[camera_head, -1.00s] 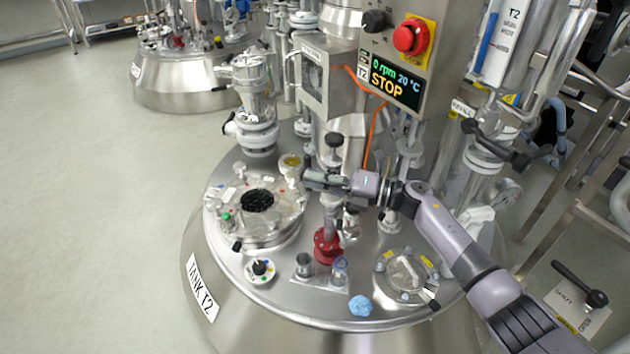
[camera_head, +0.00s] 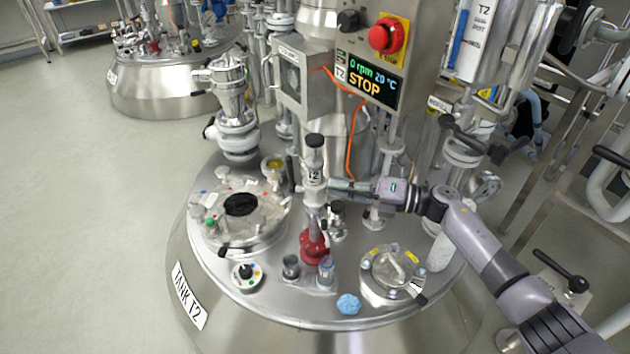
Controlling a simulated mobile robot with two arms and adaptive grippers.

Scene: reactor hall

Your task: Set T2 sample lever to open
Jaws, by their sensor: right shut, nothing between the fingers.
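On the steel lid of tank T2 (camera_head: 200,262) stands an upright pale fitting marked T2 (camera_head: 314,176), with a black knob (camera_head: 314,141) on top and a red flange (camera_head: 313,244) at its foot. The frame does not make clear which part is the sample lever. My right gripper (camera_head: 332,190) is shut and empty. Its fingers point left, with the tips close to the right side of the fitting; I cannot tell if they touch. My left gripper is out of view.
A control box (camera_head: 392,50) with a red stop button and a STOP display hangs above. A black-handled lever (camera_head: 470,137) is on pipework at right.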

